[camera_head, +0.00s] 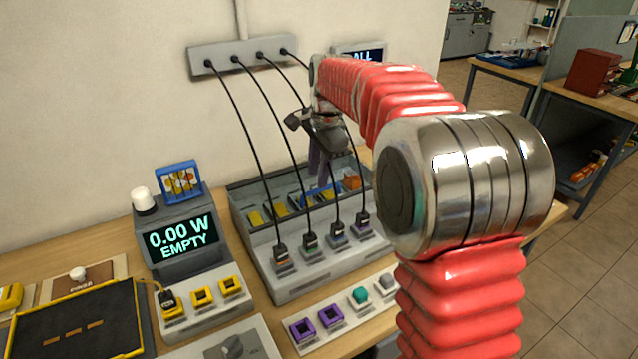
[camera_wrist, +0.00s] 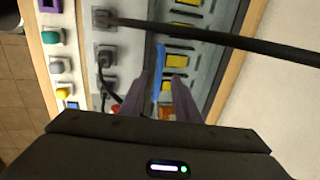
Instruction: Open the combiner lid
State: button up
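The combiner (camera_head: 300,280) is a grey sloped box on the bench, with several black cables plugged into its front. Its upper part shows yellow blocks and an orange block behind what looks like a clear lid (camera_head: 268,180). A blue bar (camera_head: 325,190), apparently the lid's handle, crosses that part; it also shows in the wrist view (camera_wrist: 159,70). The lid looks closed. My gripper (camera_head: 319,182) points down over the bar. In the wrist view my gripper's purple fingers (camera_wrist: 164,82) are apart, with the bar near the left finger. Contact cannot be told.
Black cables (camera_head: 236,110) run from a wall strip (camera_head: 240,52) close to my gripper. A display (camera_head: 183,240) reads 0.00 W EMPTY at left. A panel with purple sockets (camera_head: 330,318) lies in front. A dark tray (camera_head: 75,325) lies at front left.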

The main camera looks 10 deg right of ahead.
aim_at(317, 190)
jog(key=shift+w+a+f, duration=0.1)
jog(key=shift+w+f, duration=0.15)
jog(key=shift+f, duration=0.85)
jog(key=shift+w+a+f, duration=0.1)
jog(key=shift+w+f, duration=0.1)
jog(key=shift+f, duration=0.9)
jog(key=shift+d, duration=0.1)
jog(key=shift+c, duration=0.6)
grip_shut()
jog(key=shift+r, duration=0.1)
